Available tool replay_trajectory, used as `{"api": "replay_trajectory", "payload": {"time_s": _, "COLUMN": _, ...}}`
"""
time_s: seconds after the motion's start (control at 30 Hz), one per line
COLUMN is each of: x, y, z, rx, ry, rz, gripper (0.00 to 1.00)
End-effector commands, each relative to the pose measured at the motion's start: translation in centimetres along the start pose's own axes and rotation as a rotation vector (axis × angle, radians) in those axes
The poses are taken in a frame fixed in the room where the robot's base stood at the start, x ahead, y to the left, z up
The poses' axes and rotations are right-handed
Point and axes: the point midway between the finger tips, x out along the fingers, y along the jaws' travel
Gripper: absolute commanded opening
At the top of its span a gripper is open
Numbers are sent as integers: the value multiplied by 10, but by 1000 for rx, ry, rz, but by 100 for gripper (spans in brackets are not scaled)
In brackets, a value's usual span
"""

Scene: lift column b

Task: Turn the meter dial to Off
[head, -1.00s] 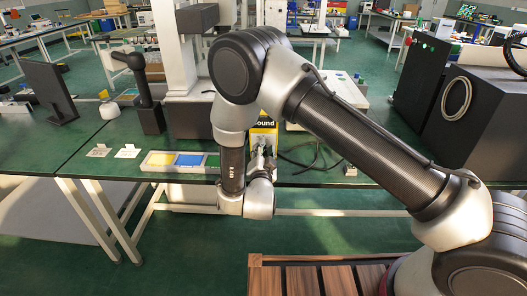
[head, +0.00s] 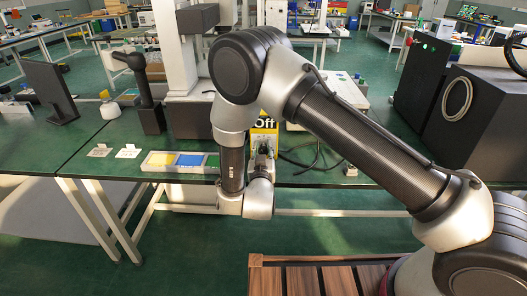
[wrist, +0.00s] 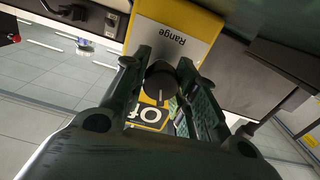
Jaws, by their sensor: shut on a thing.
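The yellow meter (head: 265,127) stands on the green bench, partly hidden by my arm in the head view. Its screen reads "Off" in the head view. In the wrist view the yellow meter face (wrist: 185,22) carries a white "Range" label. The dark round dial (wrist: 160,78) sits between my fingers, with a pale pointer line toward the partly covered "Off" label (wrist: 152,114). My gripper (wrist: 163,66) is shut on the dial, a finger on each side. In the head view my gripper (head: 263,160) is small and partly hidden in front of the meter.
A tray with yellow, blue and green sections (head: 180,161) lies left of my gripper. A dark cable (head: 305,155) lies to the right on the bench. A large black box (head: 470,110) stands farther right. The bench's front edge runs just below my gripper.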

Motion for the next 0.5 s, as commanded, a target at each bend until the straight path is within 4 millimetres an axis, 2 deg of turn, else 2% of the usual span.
{"api": "replay_trajectory", "payload": {"time_s": 0.2, "x": 0, "y": 0, "z": 1, "rx": -120, "ry": -1, "rz": 0, "gripper": 4}}
{"api": "replay_trajectory", "payload": {"time_s": 0.5, "x": 0, "y": -1, "z": 1, "rx": -196, "ry": -1, "rz": -1, "gripper": 4}}
